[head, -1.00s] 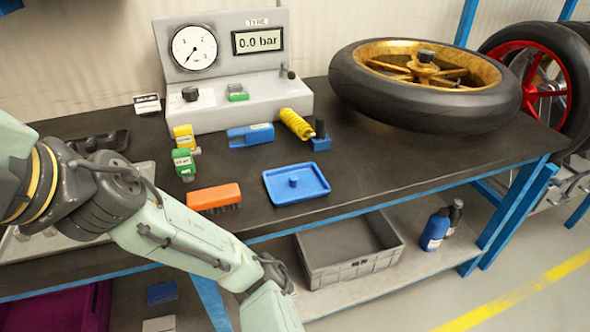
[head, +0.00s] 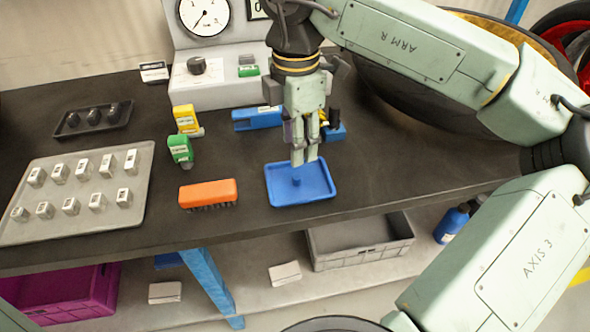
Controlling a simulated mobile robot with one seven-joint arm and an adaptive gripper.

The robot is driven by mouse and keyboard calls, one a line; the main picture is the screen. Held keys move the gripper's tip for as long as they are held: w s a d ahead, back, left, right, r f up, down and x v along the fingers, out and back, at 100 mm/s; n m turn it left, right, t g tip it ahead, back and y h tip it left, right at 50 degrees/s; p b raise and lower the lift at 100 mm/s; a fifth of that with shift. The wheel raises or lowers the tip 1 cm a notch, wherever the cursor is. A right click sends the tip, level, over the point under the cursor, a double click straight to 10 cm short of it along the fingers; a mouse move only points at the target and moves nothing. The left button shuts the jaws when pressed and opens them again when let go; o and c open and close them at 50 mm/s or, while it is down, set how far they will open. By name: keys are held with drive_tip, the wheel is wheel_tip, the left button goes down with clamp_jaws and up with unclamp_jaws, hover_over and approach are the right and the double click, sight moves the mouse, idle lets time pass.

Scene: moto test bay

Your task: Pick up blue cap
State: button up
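The blue cap (head: 297,181) is a small round piece standing in the middle of a shallow blue tray (head: 318,193) on the dark bench. My gripper (head: 304,163) points down just above the cap, over the back part of the tray. Its fingertips are close together, and I cannot tell whether a gap lies between them. The cap shows below the fingertips and does not appear held.
An orange brush (head: 208,193) lies left of the tray, with green (head: 180,150) and yellow (head: 186,120) items behind it. A grey tray (head: 20,220) of small white-labelled parts is at the left.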

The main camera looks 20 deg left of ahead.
hover_over(297, 176)
drive_tip(key=f, duration=0.2)
drive_tip(key=s+f, duration=0.1)
drive_tip(key=f, duration=0.1)
drive_tip(key=shift+p, duration=0.3)
drive_tip(key=shift+w+f+p, duration=0.25)
drive_tip(key=shift+f+p, duration=0.2)
drive_tip(key=shift+f, duration=0.85)
drive_tip(key=shift+w+f+p, duration=0.25)
drive_tip(key=shift+f+p, duration=0.2)
drive_tip(key=shift+f, duration=0.85)
drive_tip(key=c, duration=0.8)
